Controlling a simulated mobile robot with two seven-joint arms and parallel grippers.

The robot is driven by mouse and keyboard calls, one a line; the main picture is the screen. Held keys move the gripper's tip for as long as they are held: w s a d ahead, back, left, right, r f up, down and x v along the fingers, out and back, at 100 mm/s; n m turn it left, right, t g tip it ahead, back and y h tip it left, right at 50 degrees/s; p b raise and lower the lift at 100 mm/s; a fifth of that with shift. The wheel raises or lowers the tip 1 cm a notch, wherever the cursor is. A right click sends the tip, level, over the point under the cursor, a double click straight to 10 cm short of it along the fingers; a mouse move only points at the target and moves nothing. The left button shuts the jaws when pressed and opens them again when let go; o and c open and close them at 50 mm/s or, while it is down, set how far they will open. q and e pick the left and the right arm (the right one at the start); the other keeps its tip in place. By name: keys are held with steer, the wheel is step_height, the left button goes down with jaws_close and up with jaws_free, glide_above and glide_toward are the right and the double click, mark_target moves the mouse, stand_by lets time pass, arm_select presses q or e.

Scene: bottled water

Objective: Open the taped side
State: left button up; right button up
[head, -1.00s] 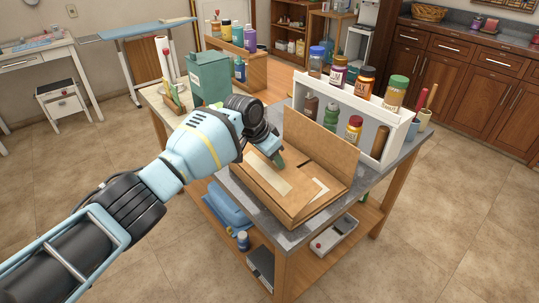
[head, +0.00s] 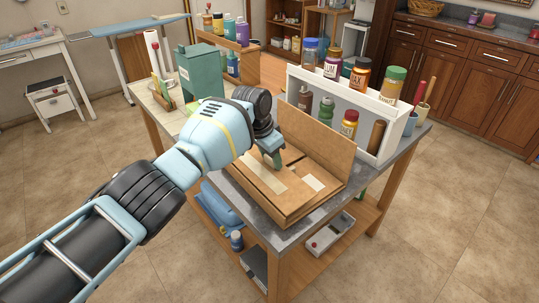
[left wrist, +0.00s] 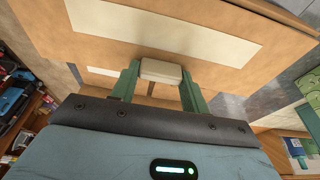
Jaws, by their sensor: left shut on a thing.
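A cardboard box (head: 287,213) lies on the grey tabletop of the workbench. One of its flaps (head: 318,138) stands upright at the back. A pale tape strip (head: 267,181) lies along its near top panel, and a shorter pale strip (head: 314,183) is at the right. The tape also crosses the cardboard in the left wrist view (left wrist: 165,27). My left gripper (head: 274,161) is over the top of the box, in front of the upright flap. In the left wrist view, its green fingers are shut on a small pale block (left wrist: 162,71). My right gripper is out of view.
A white rack (head: 385,140) with several bottles and jars stands right behind the box. A green container (head: 201,72) stands at the back left. Cups with tools (head: 420,114) are at the bench's right end. The floor in front is clear.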

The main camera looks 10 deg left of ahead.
mark_target(264, 169)
arm_select(q)
steer(key=shift+d+f, duration=0.1)
steer(key=shift+f, duration=0.25)
steer(key=o, duration=1.4)
steer(key=shift+r, duration=0.1)
steer(key=shift+r, duration=0.2)
steer(key=p+v, duration=0.1)
steer(key=v, duration=0.6)
steer(key=shift+p, duration=0.4)
steer(key=shift+s+r, duration=0.1)
steer(key=shift+r, duration=0.15)
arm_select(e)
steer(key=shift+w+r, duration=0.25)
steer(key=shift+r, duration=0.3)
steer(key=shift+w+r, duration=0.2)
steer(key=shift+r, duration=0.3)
